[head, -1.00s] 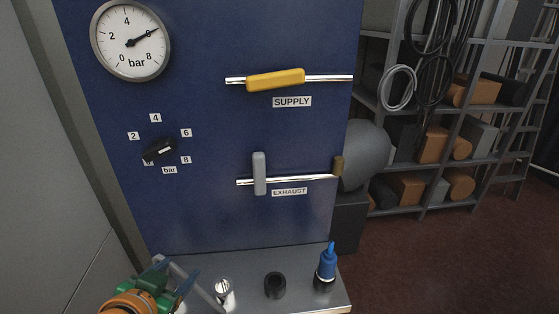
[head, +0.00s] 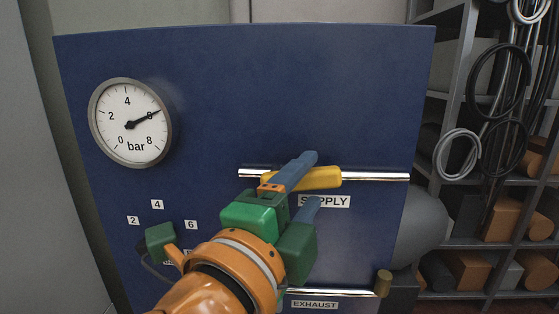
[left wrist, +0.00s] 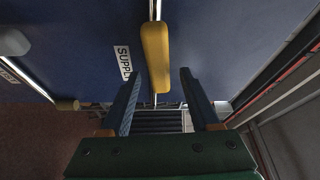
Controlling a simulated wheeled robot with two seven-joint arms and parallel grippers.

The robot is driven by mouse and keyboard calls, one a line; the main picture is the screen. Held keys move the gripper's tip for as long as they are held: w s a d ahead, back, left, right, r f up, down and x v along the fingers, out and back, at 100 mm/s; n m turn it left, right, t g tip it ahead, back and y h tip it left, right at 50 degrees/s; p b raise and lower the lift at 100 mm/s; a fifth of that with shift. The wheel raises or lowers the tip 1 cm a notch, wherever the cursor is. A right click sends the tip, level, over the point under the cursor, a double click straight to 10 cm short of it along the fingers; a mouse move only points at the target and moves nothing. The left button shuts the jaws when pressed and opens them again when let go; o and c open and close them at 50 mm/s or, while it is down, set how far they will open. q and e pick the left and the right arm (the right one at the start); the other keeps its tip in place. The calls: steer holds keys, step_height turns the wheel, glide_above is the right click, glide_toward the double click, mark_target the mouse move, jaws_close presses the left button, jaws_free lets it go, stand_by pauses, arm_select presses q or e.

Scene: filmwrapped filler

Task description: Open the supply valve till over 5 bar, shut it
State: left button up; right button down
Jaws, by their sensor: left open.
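The yellow supply valve handle (head: 325,178) lies along its horizontal pipe above the SUPPLY label (head: 336,202). My left gripper (head: 312,180) is open at this handle, one finger above it and one below in the head view. In the left wrist view the yellow handle (left wrist: 155,58) shows between the two spread fingers (left wrist: 159,85), nearer the left one; I cannot tell whether they touch. The round pressure gauge (head: 112,128) has its needle at about 6 bar. My right gripper is not in view.
The exhaust pipe (head: 335,292) runs below, above the EXHAUST label (head: 314,305); my arm hides its grey handle. My gripper partly covers the numbered selector dial. A grey rounded tank (head: 420,228) and loaded shelves (head: 500,250) stand right of the blue panel (head: 240,80).

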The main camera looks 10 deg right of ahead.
mark_target(311, 184)
arm_select(q)
steer(key=shift+r+p+x, duration=0.2)
steer(key=shift+p+x, duration=0.2)
steer(key=shift+x, duration=0.55)
steer(key=shift+w+d+f, duration=0.3)
steer(key=shift+w+d, duration=0.15)
steer(key=shift+w, duration=0.1)
steer(key=shift+s+a, duration=0.1)
jaws_close()
